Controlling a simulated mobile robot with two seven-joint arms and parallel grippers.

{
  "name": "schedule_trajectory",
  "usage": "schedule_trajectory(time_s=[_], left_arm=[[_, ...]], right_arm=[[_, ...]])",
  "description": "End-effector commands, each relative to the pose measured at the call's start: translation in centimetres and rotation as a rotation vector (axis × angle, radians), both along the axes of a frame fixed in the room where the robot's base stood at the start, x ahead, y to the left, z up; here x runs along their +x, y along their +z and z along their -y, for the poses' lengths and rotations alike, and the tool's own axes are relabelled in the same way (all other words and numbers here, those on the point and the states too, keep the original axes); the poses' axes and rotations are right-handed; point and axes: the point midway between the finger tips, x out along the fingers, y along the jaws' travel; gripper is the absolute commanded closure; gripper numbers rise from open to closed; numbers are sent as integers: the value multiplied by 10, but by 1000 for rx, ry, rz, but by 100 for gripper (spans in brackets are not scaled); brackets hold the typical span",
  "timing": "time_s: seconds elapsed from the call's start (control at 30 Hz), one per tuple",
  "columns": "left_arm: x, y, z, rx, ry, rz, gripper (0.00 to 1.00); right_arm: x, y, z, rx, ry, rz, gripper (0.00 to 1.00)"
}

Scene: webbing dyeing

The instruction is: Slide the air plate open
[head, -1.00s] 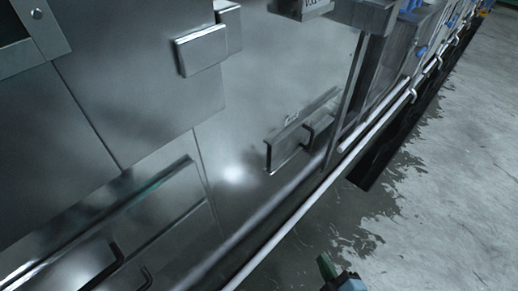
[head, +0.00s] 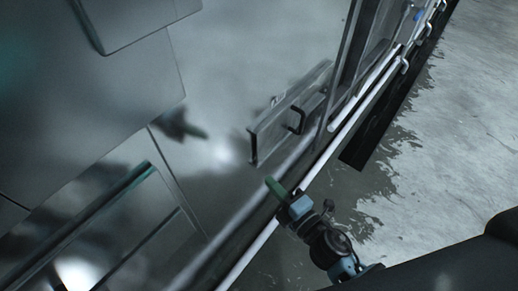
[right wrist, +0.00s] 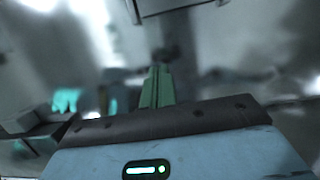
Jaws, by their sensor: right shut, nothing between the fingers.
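The air plate appears to be the small flat metal plate (head: 268,136) low on the shiny machine wall, with a black bar handle (head: 298,120) on it. My right gripper (head: 274,187) has green fingers and is shut and empty. It is just below the plate in the head view, apart from the handle. The green fingers also show in the right wrist view (right wrist: 157,86), pointing at the blurred metal wall. A dark-edged part at the top of that view may be the plate's edge. My left gripper is not in view.
A white pipe (head: 343,132) runs along the foot of the machine, close to my right gripper. A metal box (head: 135,18) juts from the wall at upper left. The wet concrete floor (head: 440,150) at right is clear.

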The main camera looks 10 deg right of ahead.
Motion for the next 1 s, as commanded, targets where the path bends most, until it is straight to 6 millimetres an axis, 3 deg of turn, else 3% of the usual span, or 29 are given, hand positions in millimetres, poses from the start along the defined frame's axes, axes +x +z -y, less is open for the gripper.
schedule_trajectory(time_s=[0.27,0.73,1.0], left_arm=[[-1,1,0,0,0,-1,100],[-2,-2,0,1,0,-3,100],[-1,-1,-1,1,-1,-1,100]], right_arm=[[19,1,-8,1,0,3,100],[96,0,-41,2,-1,0,100],[113,0,-13,0,-2,-1,100]])
